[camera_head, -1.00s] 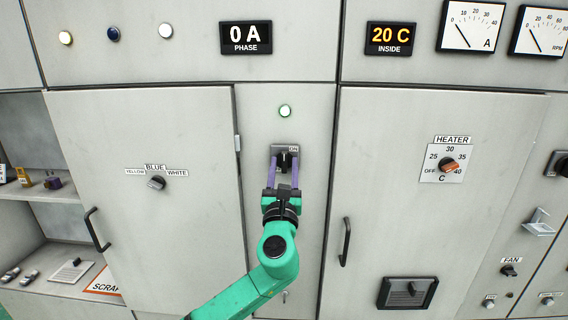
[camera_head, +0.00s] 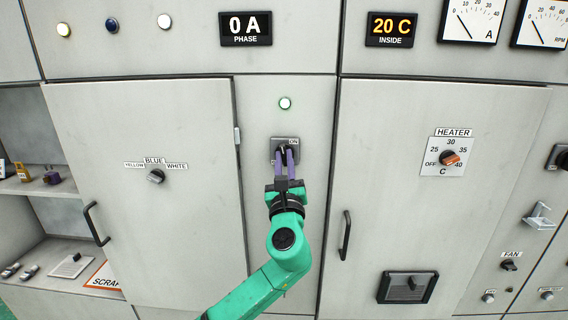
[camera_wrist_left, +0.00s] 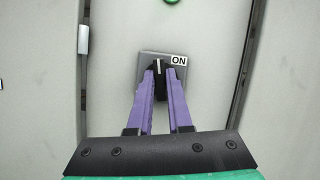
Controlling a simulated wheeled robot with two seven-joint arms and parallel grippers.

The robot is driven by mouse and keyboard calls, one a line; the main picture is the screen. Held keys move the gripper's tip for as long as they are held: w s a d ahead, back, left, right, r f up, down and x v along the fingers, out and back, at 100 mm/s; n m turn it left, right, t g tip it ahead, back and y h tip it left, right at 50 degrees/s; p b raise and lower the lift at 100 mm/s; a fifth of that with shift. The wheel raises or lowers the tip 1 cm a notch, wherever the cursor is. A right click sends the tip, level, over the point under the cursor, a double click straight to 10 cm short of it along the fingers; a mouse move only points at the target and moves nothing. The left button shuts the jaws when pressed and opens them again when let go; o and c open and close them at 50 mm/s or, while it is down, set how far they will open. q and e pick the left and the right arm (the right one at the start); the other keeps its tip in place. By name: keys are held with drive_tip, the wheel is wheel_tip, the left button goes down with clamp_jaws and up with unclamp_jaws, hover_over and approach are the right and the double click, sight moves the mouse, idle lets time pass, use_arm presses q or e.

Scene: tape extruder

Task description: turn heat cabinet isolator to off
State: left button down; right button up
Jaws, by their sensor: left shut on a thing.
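The isolator switch (camera_head: 284,142) is a grey plate with a black handle, on the narrow middle panel below a lit green-white lamp (camera_head: 285,103). In the left wrist view the handle (camera_wrist_left: 158,66) has a pale mark and points about straight up, with an ON label (camera_wrist_left: 179,61) to its upper right. My left gripper (camera_head: 284,154) has its purple fingers shut on the handle. The fingers hide the lower part of the plate and part of any label at its left. My right gripper is not in view.
A cabinet door handle (camera_head: 346,236) stands out to the right of my left arm, and another (camera_head: 96,224) at the left. The heater knob (camera_head: 449,158) is on the right door. An open shelf (camera_head: 40,186) is at far left. The phase display (camera_head: 245,28) reads 0 A.

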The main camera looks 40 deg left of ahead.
use_arm(q)
drive_tip(key=n+g+y, duration=0.1)
drive_tip(key=n, duration=0.2)
drive_tip(key=n+g+b, duration=0.1)
drive_tip(key=n+g, duration=0.1)
drive_tip(key=n, duration=0.1)
drive_tip(key=shift+w+d+n+y, duration=0.1)
drive_tip(key=shift+n+y, duration=0.2)
drive_tip(key=shift+y, duration=0.1)
drive_tip(key=n+g+b, duration=0.1)
drive_tip(key=n+g, duration=0.1)
drive_tip(key=n, duration=0.2)
drive_tip(key=shift+n, duration=0.3)
drive_tip(key=n+g, duration=0.1)
drive_tip(key=n, duration=0.3)
drive_tip(key=shift+r+g, duration=0.1)
drive_tip(key=shift+g, duration=0.2)
drive_tip(key=shift+n+g+h, duration=0.5)
drive_tip(key=shift+n+h, duration=0.1)
drive_tip(key=shift+n, duration=1.2)
drive_tip(key=c, duration=0.8)
unclamp_jaws()
drive_tip(key=shift+c, duration=0.2)
